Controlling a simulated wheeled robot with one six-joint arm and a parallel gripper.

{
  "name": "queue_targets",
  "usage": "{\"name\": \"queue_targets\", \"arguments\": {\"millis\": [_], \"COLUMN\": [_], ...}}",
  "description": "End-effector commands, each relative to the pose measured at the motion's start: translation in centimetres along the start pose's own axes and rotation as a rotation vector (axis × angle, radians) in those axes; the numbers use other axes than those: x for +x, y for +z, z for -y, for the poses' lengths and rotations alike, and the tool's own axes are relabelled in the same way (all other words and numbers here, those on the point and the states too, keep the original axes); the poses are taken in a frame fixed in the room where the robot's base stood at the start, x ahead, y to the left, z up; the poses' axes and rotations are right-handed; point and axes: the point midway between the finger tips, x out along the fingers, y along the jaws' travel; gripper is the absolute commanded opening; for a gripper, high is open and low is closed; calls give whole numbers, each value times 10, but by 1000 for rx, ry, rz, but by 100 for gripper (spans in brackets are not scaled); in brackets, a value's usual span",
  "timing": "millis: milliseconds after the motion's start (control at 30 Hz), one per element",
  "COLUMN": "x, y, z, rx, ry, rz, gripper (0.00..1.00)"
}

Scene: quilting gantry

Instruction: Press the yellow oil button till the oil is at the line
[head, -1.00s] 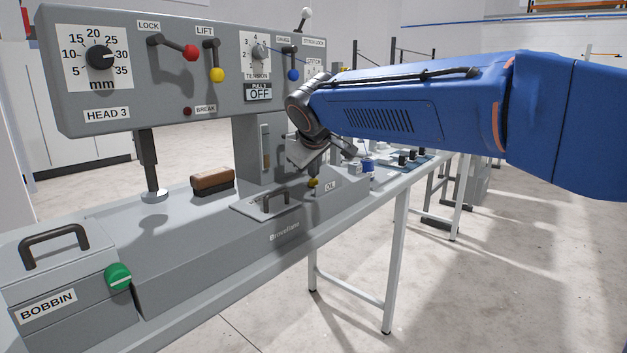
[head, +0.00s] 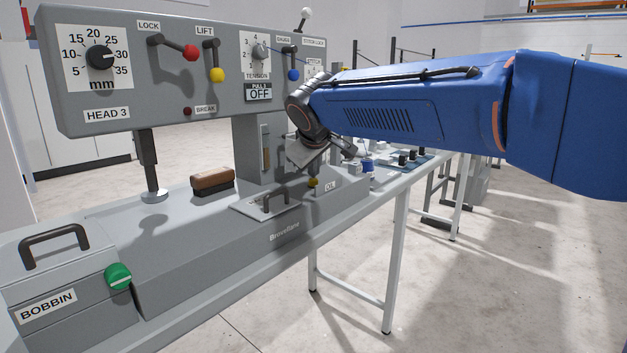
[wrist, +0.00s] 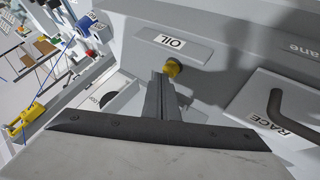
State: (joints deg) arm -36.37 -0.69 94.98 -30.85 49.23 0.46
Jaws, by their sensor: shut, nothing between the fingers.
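The yellow oil button (head: 313,182) sits on the front of the grey machine base, beside the OIL label (head: 330,187). In the wrist view the yellow button (wrist: 173,68) is just beyond the fingertips, with the OIL label (wrist: 171,41) behind it. My gripper (wrist: 168,82) is shut and empty, its tips at the button; I cannot tell whether they touch it. In the head view my wrist hides most of the fingers. A narrow sight glass (head: 266,158) on the machine column looks brownish in its lower part; its line is too small to make out.
A RACE cover plate (wrist: 275,125) with a dark handle (wrist: 283,108) lies close beside the button. A wooden brush (head: 212,181) rests on the bed. The control panel (head: 130,95) with levers overhangs the bed. Small parts lie on the table beyond. The floor on the right is clear.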

Motion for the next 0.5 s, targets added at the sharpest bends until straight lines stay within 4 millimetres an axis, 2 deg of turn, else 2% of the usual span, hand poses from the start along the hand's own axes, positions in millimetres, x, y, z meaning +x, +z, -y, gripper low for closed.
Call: {"name": "queue_targets", "arguments": {"millis": [500], "x": [-9], "y": [-7], "z": [-6], "rx": [0], "ry": [0], "rz": [-1], "gripper": [0]}}
